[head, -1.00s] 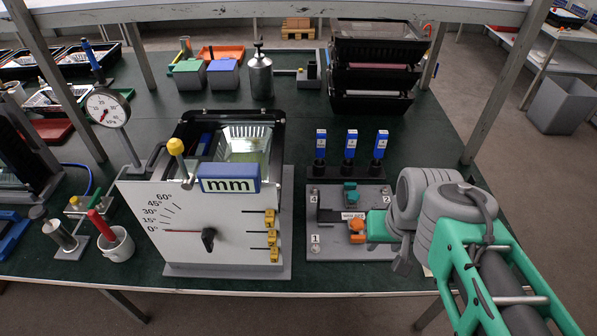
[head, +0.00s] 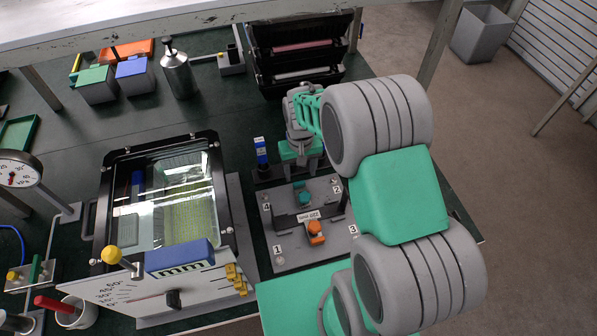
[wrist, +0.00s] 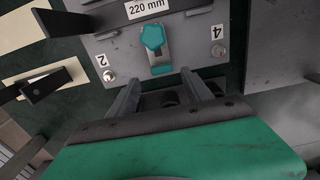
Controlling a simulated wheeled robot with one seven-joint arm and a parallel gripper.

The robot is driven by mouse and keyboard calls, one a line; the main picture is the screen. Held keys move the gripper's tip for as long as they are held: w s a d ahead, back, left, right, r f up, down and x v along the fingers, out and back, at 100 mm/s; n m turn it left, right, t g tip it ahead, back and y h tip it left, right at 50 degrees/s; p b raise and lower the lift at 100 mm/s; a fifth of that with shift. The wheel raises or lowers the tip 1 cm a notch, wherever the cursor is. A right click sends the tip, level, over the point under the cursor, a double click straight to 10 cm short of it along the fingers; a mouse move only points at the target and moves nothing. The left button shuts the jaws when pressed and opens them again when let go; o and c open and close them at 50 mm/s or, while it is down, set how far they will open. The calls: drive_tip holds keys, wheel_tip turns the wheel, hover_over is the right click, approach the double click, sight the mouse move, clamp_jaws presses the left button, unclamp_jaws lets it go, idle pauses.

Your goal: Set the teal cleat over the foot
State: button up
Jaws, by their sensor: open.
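The teal cleat (head: 302,194) sits on the grey fixture plate (head: 277,238), behind the label strip and the orange cleat (head: 316,230). In the wrist view the teal cleat (wrist: 153,38) is a rounded knob over a pale metal strip with a teal patch at its near end. I cannot tell which part is the foot. My gripper (wrist: 160,92) is open and empty, its two fingers apart and pointing towards the teal cleat, short of it. In the head view my gripper (head: 301,152) is behind the plate; its fingertips are not clear there.
A blue-labelled upright item (head: 261,152) stands beside my gripper at the plate's back. The floodlight housing (head: 218,165) in its stand is left of the plate. Black stacked trays (head: 300,50) stand behind. A dark bar (wrist: 52,22) juts near the plate in the wrist view.

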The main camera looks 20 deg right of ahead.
sight(299, 183)
wheel_tip(299, 183, down, 5)
drive_tip(key=shift+a+f+p, duration=0.15)
drive_tip(key=shift+p, duration=0.2)
clamp_jaws()
idle(0.4)
idle(0.9)
